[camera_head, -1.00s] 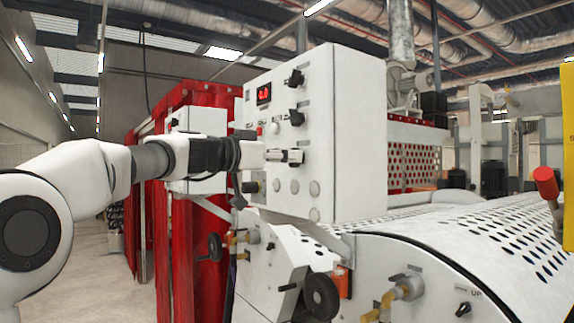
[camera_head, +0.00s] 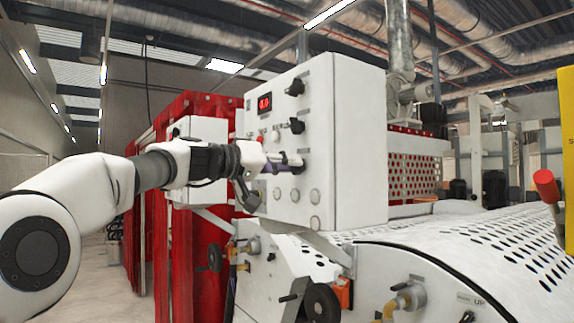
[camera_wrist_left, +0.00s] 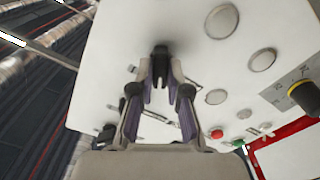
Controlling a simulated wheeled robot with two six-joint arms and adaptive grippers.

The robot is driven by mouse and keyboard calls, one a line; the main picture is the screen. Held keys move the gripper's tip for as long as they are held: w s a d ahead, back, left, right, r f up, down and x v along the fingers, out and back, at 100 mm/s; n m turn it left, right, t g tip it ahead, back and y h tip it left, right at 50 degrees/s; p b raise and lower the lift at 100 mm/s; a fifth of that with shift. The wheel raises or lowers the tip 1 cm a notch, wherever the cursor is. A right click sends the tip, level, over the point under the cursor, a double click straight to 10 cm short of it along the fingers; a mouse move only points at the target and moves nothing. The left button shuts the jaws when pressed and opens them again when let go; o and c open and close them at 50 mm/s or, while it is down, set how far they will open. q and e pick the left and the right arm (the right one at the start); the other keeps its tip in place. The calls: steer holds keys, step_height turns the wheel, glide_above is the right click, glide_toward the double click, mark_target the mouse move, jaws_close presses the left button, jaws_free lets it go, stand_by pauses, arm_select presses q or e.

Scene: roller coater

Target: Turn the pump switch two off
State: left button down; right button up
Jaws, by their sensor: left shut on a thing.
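The white control box (camera_head: 345,150) carries a column of black rotary switches on its front panel. The upper switch (camera_head: 296,87) and the middle switch (camera_head: 297,125) show in the head view. My left gripper (camera_head: 292,162) is at the panel below them, shut on a black switch knob. In the left wrist view, my left gripper (camera_wrist_left: 160,78) has its fingers on both sides of this black knob (camera_wrist_left: 160,50), near the panel edge. The fingers hide most of the knob in the head view. The labels are too small to read. My right gripper is not in view.
A perforated white roller cover (camera_head: 480,235) lies at the lower right. Red curtains (camera_head: 185,250) hang behind my arm.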

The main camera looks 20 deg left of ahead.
arm_select(q)
steer(key=shift+r, duration=0.3)
steer(key=c, duration=1.3)
jaws_free()
steer(key=shift+c, duration=0.2)
steer(key=shift+o, duration=1)
steer(key=shift+f, duration=0.1)
steer(key=shift+w+f, duration=0.1)
